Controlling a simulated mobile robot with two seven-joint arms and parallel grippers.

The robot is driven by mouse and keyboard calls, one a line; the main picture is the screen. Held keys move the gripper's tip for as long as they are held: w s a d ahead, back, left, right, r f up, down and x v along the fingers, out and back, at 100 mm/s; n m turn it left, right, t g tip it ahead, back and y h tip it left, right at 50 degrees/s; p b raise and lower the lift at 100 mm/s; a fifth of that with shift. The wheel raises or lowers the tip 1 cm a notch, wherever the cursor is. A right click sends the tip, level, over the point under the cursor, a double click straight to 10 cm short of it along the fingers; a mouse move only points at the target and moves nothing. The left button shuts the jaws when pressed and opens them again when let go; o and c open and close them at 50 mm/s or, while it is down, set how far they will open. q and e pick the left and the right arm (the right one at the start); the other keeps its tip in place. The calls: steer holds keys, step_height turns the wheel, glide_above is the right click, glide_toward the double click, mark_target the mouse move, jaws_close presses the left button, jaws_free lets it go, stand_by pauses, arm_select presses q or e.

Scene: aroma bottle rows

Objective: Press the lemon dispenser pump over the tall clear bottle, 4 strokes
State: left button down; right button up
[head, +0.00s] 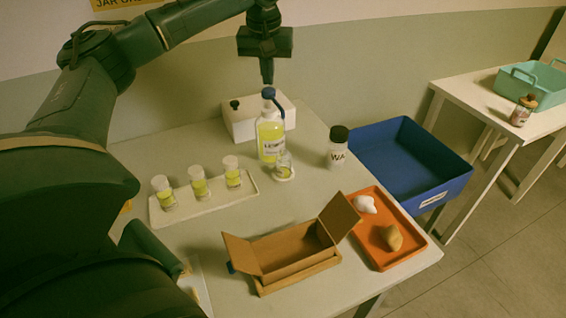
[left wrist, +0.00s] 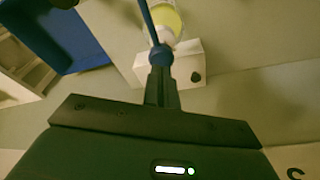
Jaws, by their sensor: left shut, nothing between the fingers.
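The lemon dispenser (head: 270,138) stands upright on the table, a clear bottle of yellow liquid with a label. Its blue pump head (head: 268,93) has a blue spout reaching down to the right. A clear bottle (head: 284,165) stands on a white round base below the spout, partly overlapping the dispenser. My left gripper (head: 267,80) points down, shut and empty, right above the pump head; I cannot tell whether they touch. In the left wrist view its fingers (left wrist: 161,72) line up with the blue pump head (left wrist: 160,54). My right gripper does not show.
A white box (head: 246,121) with a black knob stands behind the dispenser. A tray (head: 207,208) with three yellow-filled vials is left, and a black-capped jar (head: 338,148) right. An open cardboard box (head: 290,255) and an orange tray (head: 405,255) are in front. A blue bin (head: 440,185) is beside the table.

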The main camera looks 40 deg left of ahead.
mark_target(268, 90)
arm_select(q)
steer(key=shift+f, duration=1.45)
steer(key=shift+r+p, duration=1.5)
steer(key=shift+p, duration=0.15)
steer(key=shift+f, duration=0.1)
